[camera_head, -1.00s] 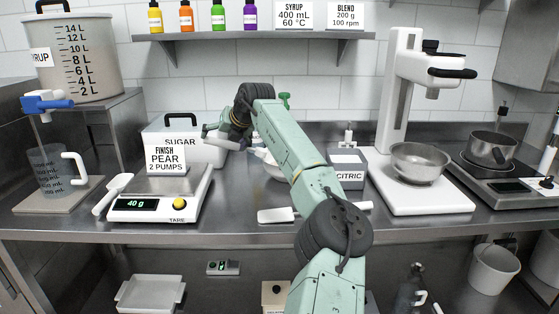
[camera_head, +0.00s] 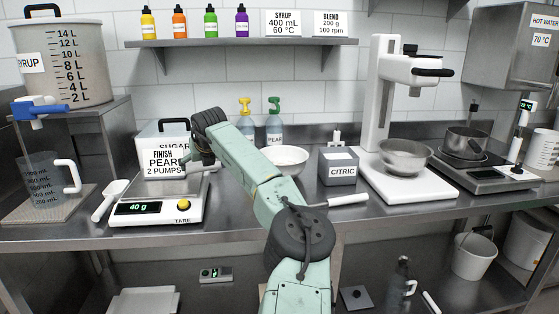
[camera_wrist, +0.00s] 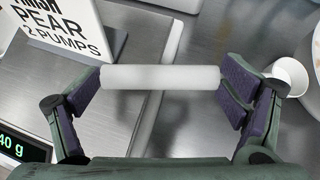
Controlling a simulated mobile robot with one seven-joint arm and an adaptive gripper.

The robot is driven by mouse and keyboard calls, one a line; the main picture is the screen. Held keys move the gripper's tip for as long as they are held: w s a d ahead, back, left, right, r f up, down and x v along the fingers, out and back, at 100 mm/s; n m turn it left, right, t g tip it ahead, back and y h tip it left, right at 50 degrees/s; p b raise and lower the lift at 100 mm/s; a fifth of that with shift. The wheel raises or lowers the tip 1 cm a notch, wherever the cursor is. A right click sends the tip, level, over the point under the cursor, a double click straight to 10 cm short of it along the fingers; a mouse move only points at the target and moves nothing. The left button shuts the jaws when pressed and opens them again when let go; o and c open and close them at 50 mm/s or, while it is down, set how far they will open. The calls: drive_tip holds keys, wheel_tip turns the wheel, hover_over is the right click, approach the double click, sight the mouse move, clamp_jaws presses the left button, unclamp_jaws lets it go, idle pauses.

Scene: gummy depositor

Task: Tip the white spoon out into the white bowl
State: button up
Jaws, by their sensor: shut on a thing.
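My gripper (camera_head: 188,158) is above the scale at the left of the bench. In the wrist view my gripper (camera_wrist: 160,78) is shut on a smooth white cylinder (camera_wrist: 160,78), which spans between the two finger pads and looks like the handle of the white spoon. No spoon head or contents can be made out clearly. The white bowl (camera_head: 287,158) stands on the bench behind my arm, to the right of the gripper and apart from it; its lower part is partly hidden by the arm.
Under the gripper is the scale (camera_head: 140,213), reading 40 g, with a PEAR sign (camera_head: 163,163). A white scoop (camera_head: 108,199) lies left of it. Pump bottles (camera_head: 274,125) stand behind the bowl. A grey CITRIC box (camera_head: 338,168) and a white handle (camera_head: 347,200) are at the right.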

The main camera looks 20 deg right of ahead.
drive_tip(key=shift+d, duration=0.3)
drive_tip(key=shift+a+r+p, duration=0.1)
drive_tip(key=shift+r+p, duration=1.2)
drive_tip(key=shift+r, duration=1.2)
drive_tip(key=s+a+b, duration=0.2)
drive_tip(key=s+b, duration=0.5)
drive_tip(key=b, duration=0.3)
drive_tip(key=shift+s+a, duration=0.3)
drive_tip(key=shift+a, duration=0.1)
